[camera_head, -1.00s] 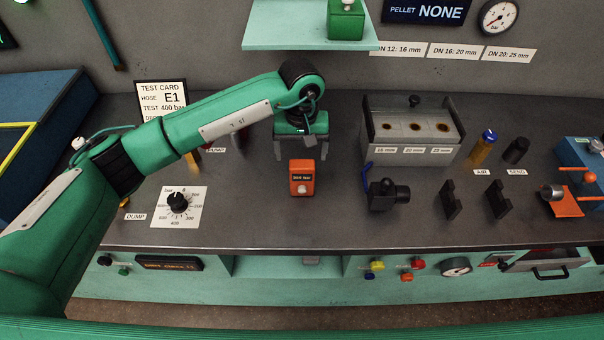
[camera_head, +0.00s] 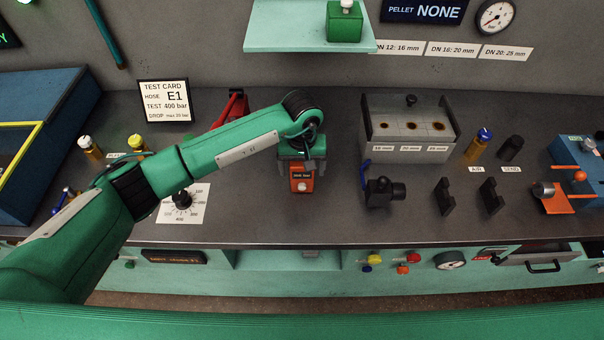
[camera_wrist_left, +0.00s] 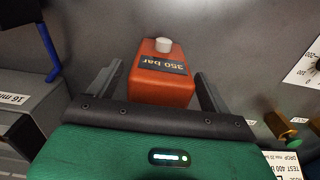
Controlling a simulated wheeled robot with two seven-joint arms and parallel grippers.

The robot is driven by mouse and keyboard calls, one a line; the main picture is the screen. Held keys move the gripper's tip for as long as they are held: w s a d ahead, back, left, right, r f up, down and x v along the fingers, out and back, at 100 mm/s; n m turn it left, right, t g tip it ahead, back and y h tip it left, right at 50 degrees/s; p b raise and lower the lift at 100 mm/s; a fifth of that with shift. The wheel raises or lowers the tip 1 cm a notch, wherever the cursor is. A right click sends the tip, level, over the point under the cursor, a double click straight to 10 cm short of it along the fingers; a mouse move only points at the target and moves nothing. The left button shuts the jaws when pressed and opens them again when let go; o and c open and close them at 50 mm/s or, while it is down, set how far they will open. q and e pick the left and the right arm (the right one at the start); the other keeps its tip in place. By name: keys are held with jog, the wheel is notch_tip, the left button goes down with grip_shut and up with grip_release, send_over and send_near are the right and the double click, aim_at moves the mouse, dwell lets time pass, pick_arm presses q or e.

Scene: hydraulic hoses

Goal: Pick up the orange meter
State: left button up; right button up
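The orange meter (camera_head: 302,184) stands upright on the dark bench top, partly hidden under my left gripper in the head view. In the left wrist view the orange meter (camera_wrist_left: 160,84) shows a dark label reading "350 bar" and a pale round knob on top. My left gripper (camera_head: 301,172) is right at the meter. In the wrist view its two fingers (camera_wrist_left: 158,74) stand one on each side of the meter, with a visible gap on both sides, so it is open. My right gripper is not in view.
A grey block with pellet holes (camera_head: 410,150) stands to the right, with a black fitting with a blue lever (camera_head: 382,193) in front. A dial plate (camera_head: 190,212) lies left, partly behind my arm. A green shelf (camera_head: 290,38) hangs above. Bench space in front of the meter is clear.

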pick_arm(q)
jog(key=c, duration=1.1)
jog(key=shift+r, duration=0.2)
jog(key=shift+r+b, duration=3.1)
jog(key=shift+r, duration=6.8)
jog(key=shift+f, duration=0.1)
